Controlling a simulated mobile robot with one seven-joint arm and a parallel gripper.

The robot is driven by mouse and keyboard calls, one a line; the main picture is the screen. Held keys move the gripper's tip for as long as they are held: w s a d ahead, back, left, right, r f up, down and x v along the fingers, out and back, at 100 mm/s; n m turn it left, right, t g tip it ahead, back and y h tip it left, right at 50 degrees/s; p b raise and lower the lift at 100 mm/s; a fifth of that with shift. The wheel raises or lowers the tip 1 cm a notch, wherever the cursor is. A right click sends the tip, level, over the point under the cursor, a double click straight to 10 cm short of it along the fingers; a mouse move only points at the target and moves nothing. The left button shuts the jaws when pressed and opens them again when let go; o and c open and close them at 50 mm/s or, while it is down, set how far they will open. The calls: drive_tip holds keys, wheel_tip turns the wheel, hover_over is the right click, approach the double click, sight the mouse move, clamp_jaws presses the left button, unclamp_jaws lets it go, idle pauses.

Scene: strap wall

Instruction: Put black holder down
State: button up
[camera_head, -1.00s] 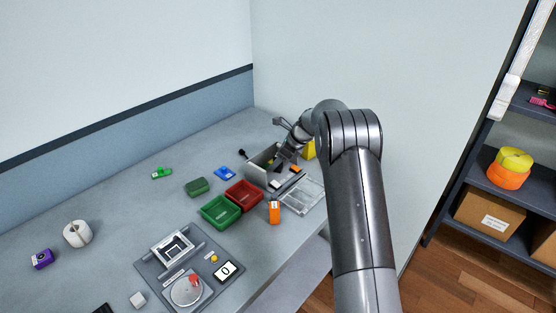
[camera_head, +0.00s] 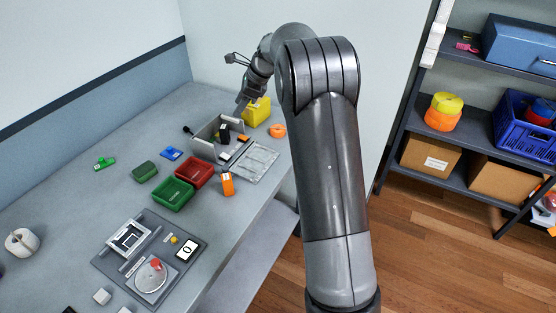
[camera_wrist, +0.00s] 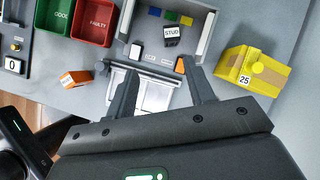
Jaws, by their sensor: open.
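A black holder (camera_head: 223,134) rests inside the grey open box (camera_head: 206,130) at the back of the bench. In the wrist view the black holder (camera_wrist: 171,40) carries a white label reading STUD and lies on the floor of the grey box (camera_wrist: 208,38). My gripper (camera_head: 241,105) is at the back of the bench, above and apart from the holder. In the wrist view my gripper (camera_wrist: 160,68) has its two fingers spread, with nothing between them.
Green (camera_head: 171,194) and red (camera_head: 194,172) bins stand in front of the box. A yellow box (camera_wrist: 250,70) stands beside it, to the right in the wrist view. An orange block (camera_head: 227,184) and a clear tray (camera_head: 255,162) lie near the bench edge. A shelf (camera_head: 470,185) stands at right.

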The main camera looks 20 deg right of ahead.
drive_tip(key=s+r+n+h, duration=0.1)
drive_tip(key=s+r+n, duration=0.3)
drive_tip(key=s, duration=0.4)
drive_tip(key=s+r+n+t+h, duration=0.1)
drive_tip(key=s+r+n, duration=0.25)
drive_tip(key=s, duration=0.35)
drive_tip(key=s+r+n+h, duration=0.1)
drive_tip(key=s+r+n, duration=0.2)
drive_tip(key=s+r, duration=0.35)
drive_tip(key=s+d+f+n+h, duration=0.1)
drive_tip(key=s+f+n, duration=0.1)
drive_tip(key=s, duration=0.5)
drive_tip(key=s+d+f+n+t, duration=0.1)
drive_tip(key=s+f+n, duration=0.1)
drive_tip(key=s+n, duration=0.3)
drive_tip(key=s+f+n+t+h, duration=0.1)
drive_tip(key=s+f+n, duration=0.1)
drive_tip(key=s, duration=0.9)
drive_tip(key=shift+d+f+n+h, duration=0.15)
drive_tip(key=shift+d+n+h, duration=0.2)
drive_tip(key=shift+n, duration=0.4)
